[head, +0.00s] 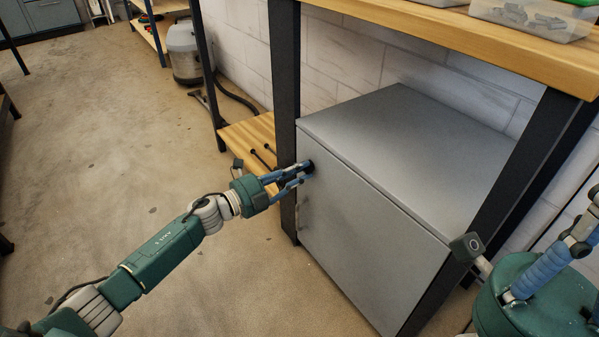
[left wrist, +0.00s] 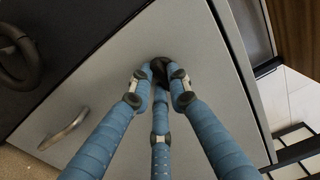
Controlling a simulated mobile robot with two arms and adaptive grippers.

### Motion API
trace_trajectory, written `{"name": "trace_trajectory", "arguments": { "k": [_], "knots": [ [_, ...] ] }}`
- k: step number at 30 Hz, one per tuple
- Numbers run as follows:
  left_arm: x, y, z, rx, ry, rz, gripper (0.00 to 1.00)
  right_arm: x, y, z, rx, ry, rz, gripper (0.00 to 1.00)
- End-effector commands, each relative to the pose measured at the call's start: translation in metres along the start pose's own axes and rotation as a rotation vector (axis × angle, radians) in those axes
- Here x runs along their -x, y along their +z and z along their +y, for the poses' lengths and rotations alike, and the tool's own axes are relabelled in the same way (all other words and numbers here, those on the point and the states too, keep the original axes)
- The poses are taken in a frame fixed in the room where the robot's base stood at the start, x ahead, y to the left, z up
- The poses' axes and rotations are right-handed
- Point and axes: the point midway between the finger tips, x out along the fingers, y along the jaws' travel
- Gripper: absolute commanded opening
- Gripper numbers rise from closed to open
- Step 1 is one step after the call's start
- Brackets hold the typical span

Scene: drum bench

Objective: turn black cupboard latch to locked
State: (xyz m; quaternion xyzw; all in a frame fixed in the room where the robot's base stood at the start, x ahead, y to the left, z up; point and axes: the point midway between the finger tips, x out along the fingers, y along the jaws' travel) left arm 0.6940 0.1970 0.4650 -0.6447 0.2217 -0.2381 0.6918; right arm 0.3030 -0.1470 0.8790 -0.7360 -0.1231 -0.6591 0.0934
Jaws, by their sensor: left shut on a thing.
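The black latch (head: 309,167) is a small dark knob near the upper left corner of the grey cupboard door (head: 365,235). My left gripper (head: 302,174) reaches it from the left, with its blue fingers closed around it. In the left wrist view the latch (left wrist: 159,66) shows dark between the fingertips of the left gripper (left wrist: 158,84), against the grey door. The fingers hide much of it, so I cannot tell its exact angle. My right gripper (head: 560,262) shows only in part at the right edge, and its fingertips are unclear.
The cupboard (head: 410,125) stands under a wooden bench (head: 480,40) with dark legs. A metal door handle (left wrist: 65,130) sits below the latch. A low wooden shelf (head: 240,140) with dark rods is left of the cupboard. The floor (head: 110,140) at left is clear.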

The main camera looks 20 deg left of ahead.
Motion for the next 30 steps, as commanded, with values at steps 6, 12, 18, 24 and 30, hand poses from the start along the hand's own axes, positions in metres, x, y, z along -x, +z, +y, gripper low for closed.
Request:
{"name": "trace_trajectory", "arguments": {
  "k": [6, 12, 18, 24, 30],
  "knots": [
    [0.0, 0.0, 0.0, -0.006, 0.001, 0.001, 0.32, 0.0, 0.0, -0.001, 0.0, -0.004, -0.001, 0.0],
    [0.0, 0.0, 0.0, -0.003, 0.001, 0.0, 0.35, 0.001, 0.0, -0.001, -0.001, -0.008, -0.003, 0.0],
    [0.006, 0.001, 0.001, -0.001, 0.002, -0.001, 0.35, 0.0, 0.0, 0.0, 0.0, -0.004, -0.003, 0.0],
    [0.041, 0.0, 0.003, -0.002, 0.006, -0.001, 0.35, 0.001, 0.0, 0.0, 0.0, -0.003, -0.003, 0.0],
    [0.084, -0.001, 0.003, -0.001, 0.005, 0.0, 0.35, 0.001, 0.0, 0.0, 0.0, -0.003, -0.003, 0.0]
  ]
}}
